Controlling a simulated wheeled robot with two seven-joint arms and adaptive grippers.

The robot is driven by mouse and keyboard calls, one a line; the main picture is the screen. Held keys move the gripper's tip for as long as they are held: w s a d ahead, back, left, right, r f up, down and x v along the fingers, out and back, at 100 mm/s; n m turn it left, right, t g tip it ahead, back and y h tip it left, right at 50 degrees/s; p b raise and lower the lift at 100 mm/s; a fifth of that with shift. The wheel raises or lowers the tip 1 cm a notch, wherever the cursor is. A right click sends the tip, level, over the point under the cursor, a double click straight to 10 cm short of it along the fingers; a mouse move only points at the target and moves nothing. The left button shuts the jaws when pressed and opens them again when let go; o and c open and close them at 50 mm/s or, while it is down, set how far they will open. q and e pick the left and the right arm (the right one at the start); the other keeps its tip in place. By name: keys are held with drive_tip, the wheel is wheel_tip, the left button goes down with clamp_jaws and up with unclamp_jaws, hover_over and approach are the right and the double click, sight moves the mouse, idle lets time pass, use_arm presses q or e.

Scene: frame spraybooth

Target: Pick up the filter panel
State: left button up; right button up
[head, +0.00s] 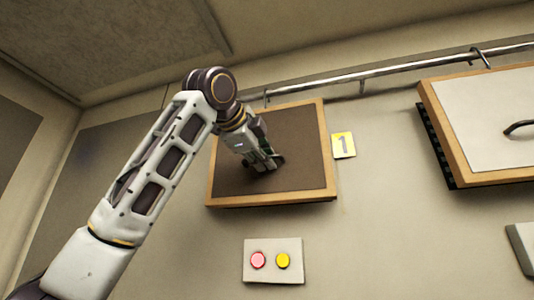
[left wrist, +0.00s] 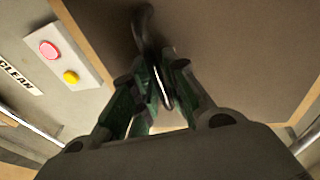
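The filter panel (head: 302,135) is a dark brown sheet in a light wooden frame, against the wall below the rail, left of a yellow "1" label. My left gripper (head: 268,163) is at the middle of its face and hides the panel's handle in the head view. In the left wrist view, the brown face (left wrist: 235,50) fills much of the picture. The curved black handle (left wrist: 142,25) runs between the fingers of my left gripper (left wrist: 158,82), which look shut on it. My right gripper is in neither view.
A second wood-framed panel (head: 485,125) with a pale face and black handle is at the right. A metal rail (head: 400,72) with hooks runs above both. A wall box (head: 273,273) with red and yellow buttons sits below the brown panel. A yellow "1" label (head: 343,145) is beside it.

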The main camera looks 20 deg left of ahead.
use_arm(q)
clamp_jaws()
drive_tip(key=shift+s+r, duration=0.1)
drive_tip(key=shift+r, duration=0.35)
drive_tip(key=shift+d+r, duration=0.1)
drive_tip(key=shift+r, duration=0.95)
